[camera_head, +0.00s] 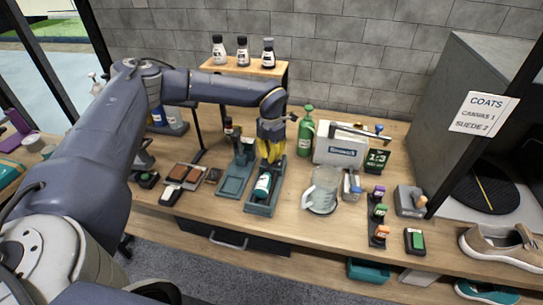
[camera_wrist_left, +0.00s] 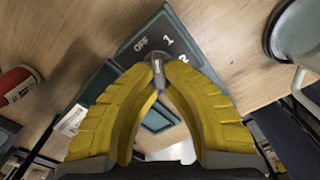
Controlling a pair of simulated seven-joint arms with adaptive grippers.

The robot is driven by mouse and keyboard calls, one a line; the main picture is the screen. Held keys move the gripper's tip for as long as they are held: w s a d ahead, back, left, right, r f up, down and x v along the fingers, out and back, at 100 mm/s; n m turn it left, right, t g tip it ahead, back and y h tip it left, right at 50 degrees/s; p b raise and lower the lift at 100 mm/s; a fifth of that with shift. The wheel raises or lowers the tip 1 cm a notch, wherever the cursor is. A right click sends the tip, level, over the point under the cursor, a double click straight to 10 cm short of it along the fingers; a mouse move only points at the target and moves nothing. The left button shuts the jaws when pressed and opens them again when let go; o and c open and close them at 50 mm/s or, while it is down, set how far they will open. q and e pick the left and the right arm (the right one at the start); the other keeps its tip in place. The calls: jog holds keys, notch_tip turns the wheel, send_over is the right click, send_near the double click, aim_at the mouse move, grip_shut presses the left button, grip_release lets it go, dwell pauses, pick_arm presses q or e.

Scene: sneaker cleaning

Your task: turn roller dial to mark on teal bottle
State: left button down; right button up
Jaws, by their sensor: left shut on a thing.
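The teal bottle (camera_head: 263,184) with a white label lies in a dark teal cradle (camera_head: 259,209) at the middle of the bench. My left gripper (camera_head: 271,155) is over the far end of that cradle, beyond the bottle. In the left wrist view, the yellow fingers of my left gripper (camera_wrist_left: 158,68) are shut on a small grey metal dial (camera_wrist_left: 157,62). The dial stands on a dark plate (camera_wrist_left: 182,36) marked OFF, 1 and 2. The fingers partly cover the dial, so its pointing direction is hard to tell. My right gripper is not in view.
A clear jug (camera_head: 323,190) is right of the cradle. A second teal stand (camera_head: 234,181) is close on the left.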

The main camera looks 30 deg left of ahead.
pick_arm(q)
jog(key=m, duration=0.4)
jog(key=shift+w+a+m, duration=0.1)
jog(key=shift+a+m, duration=0.1)
jog(key=shift+m, duration=0.1)
jog(key=m, duration=0.3)
jog(key=shift+w+m, duration=0.1)
jog(key=shift+m, duration=0.3)
jog(key=m, duration=0.4)
jog(key=shift+w+a, duration=0.15)
jog(key=shift+w, duration=0.05)
jog(key=m, duration=0.4)
jog(key=shift+w, duration=0.2)
jog(key=shift+m, duration=0.5)
jog(key=c, duration=1.5)
grip_release()
